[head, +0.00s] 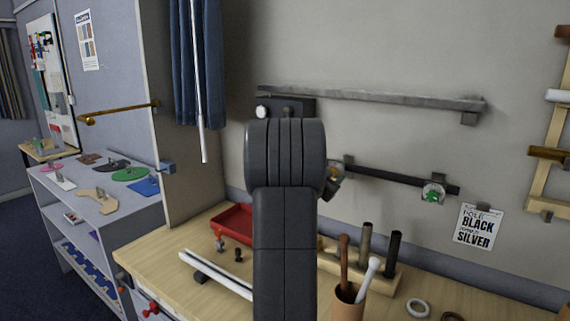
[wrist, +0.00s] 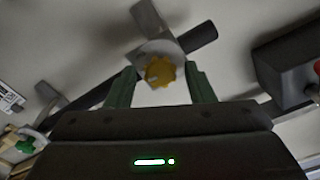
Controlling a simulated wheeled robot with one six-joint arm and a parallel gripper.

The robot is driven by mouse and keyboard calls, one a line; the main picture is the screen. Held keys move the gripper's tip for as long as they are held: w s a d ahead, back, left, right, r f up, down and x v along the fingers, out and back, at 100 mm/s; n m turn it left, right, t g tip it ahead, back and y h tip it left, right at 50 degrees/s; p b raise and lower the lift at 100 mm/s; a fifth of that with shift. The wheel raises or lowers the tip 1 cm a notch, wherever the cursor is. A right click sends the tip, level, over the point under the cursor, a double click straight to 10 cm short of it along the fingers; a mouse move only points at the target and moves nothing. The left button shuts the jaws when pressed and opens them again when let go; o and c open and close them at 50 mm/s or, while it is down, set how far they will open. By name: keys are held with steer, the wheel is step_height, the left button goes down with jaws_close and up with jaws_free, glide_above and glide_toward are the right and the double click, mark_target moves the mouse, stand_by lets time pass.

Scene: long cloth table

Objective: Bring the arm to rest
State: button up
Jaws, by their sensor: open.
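My arm (head: 285,220) stands upright in the middle of the head view and hides my gripper there. In the wrist view my gripper (wrist: 160,68) is open, with its two green fingers apart. A yellow knob (wrist: 160,71) on a pale metal fitting shows between and beyond the fingertips. I cannot tell whether the fingers touch it. The fitting sits on a dark wall rail (head: 395,180), which is partly behind my arm in the head view.
A green-centred fitting (head: 433,194) is farther right on the rail. A grey shelf bar (head: 370,96) is above. On the wooden bench are a red tray (head: 232,222), a white bar (head: 215,274), a cup (head: 348,304) with sticks and a block (head: 387,278) with dark rods.

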steer(key=shift+n+p, duration=1.55)
steer(key=shift+n, duration=1.85)
